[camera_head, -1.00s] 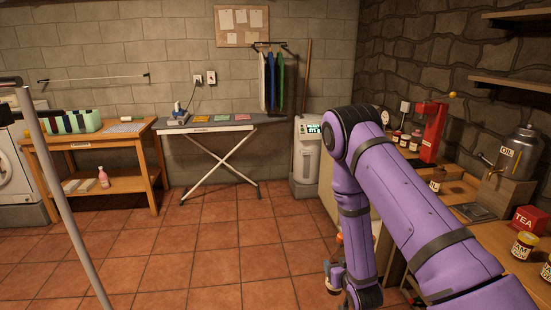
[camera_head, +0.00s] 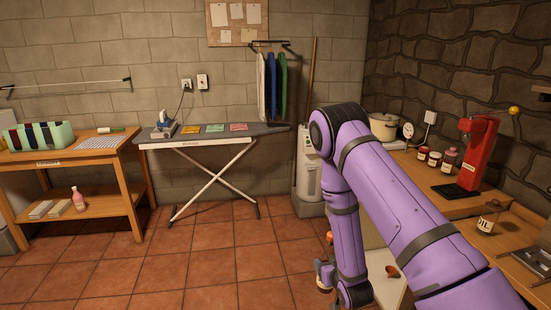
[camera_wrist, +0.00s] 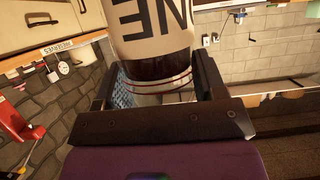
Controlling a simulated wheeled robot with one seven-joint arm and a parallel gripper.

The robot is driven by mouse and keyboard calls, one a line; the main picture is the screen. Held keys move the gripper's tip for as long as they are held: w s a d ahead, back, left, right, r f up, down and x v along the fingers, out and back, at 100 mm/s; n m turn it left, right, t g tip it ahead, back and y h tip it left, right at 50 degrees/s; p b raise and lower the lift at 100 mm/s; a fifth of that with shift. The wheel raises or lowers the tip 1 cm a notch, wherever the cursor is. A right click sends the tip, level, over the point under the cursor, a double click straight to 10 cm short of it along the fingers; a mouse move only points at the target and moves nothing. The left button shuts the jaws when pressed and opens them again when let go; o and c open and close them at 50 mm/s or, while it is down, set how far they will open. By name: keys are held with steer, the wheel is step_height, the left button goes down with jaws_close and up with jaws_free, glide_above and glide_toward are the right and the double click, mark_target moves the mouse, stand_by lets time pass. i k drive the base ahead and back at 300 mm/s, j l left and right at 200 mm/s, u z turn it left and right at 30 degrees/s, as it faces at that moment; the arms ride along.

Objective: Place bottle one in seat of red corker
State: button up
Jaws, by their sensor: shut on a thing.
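My gripper (camera_wrist: 157,85) is shut on a dark bottle with a cream label (camera_wrist: 150,22) in the wrist view. In the head view my gripper hangs low, left of the counter, mostly hidden by my arm. The red corker (camera_head: 480,150) stands upright on the wooden counter at the right, with a dark base at its foot. Part of a red thing that looks like the corker (camera_wrist: 14,125) shows at the left edge of the wrist view. The bottle is well apart from the corker.
The counter (camera_head: 452,205) also holds several small jars (camera_head: 434,160), a pot (camera_head: 384,126), a dial scale (camera_head: 407,131) and a brown jar (camera_head: 488,217). An ironing board (camera_head: 215,135) and a wooden table (camera_head: 75,150) stand along the back wall. The tiled floor (camera_head: 215,260) between is clear.

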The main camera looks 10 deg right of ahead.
mark_target(450, 191)
steer(key=i+u, duration=0.3)
steer(key=i+l+u, duration=0.25)
steer(key=i, duration=0.2)
steer(key=i+l+u, duration=0.15)
steer(key=i+u, duration=0.25)
steer(key=i, duration=0.5)
steer(key=i+j+z, duration=0.35)
steer(key=z, duration=3.25)
